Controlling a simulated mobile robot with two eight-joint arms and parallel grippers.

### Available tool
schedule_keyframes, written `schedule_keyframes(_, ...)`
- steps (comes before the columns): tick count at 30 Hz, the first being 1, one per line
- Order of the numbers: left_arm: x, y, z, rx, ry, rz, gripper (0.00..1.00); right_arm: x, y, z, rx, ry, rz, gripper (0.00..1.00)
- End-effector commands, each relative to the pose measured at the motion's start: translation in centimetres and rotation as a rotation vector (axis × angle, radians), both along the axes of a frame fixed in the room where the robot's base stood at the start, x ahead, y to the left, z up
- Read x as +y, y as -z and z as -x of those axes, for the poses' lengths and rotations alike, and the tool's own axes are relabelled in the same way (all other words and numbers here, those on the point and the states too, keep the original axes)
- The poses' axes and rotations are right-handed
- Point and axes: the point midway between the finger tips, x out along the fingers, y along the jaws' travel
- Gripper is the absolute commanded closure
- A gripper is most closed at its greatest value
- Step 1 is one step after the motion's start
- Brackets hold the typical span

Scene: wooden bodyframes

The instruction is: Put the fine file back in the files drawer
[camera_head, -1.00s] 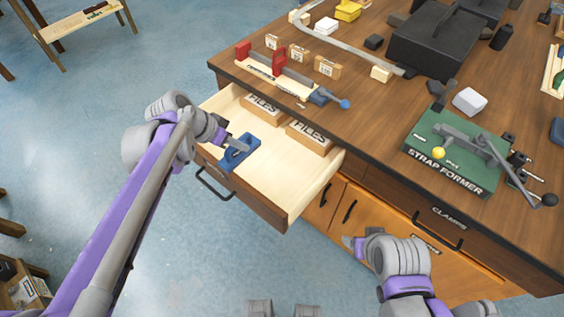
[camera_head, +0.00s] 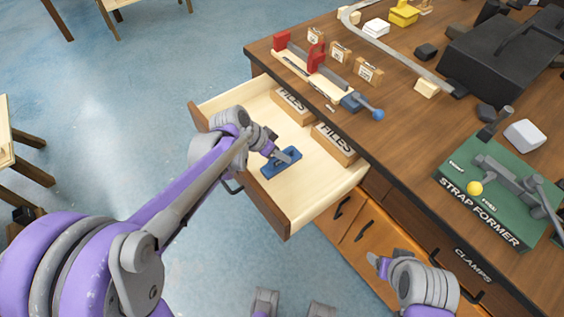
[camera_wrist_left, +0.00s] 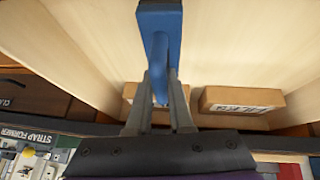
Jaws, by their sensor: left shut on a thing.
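The files drawer (camera_head: 318,188) stands open below the bench top, its pale wooden floor showing. My left gripper (camera_head: 284,156) is over the drawer and shut on a blue tool (camera_head: 270,170), a flat plate with a raised handle, which I take for the fine file. In the left wrist view the fingers (camera_wrist_left: 160,98) clasp the handle of the blue tool (camera_wrist_left: 160,18). The tool is within the drawer's outline; I cannot tell whether it touches the floor. My right gripper (camera_head: 378,262) is in front of the cabinet, its fingers too small to read.
Two wooden blocks marked FILES, the nearer one (camera_head: 335,143) and the farther one (camera_head: 290,103), sit along the drawer's bench side. A red-jawed fixture (camera_head: 316,62) and a green strap former (camera_head: 490,195) stand on the bench. The drawer floor near the right end is clear.

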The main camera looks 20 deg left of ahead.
Motion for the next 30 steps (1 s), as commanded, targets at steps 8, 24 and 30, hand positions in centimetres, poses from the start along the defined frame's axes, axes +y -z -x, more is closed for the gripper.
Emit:
schedule_keyframes(8,0.0,3.5,0.0,0.0,0.0,0.0,1.0,0.0,0.7,0.1,0.002,0.0,0.0,0.31)
schedule_keyframes(24,0.0,3.8,0.0,0.0,0.0,0.0,0.51,0.0,0.8,0.1,0.003,0.0,0.0,0.31)
schedule_keyframes(30,0.0,3.8,0.0,0.0,0.0,-0.001,0.51,0.0,0.8,0.1,0.003,0.0,0.0,0.31)
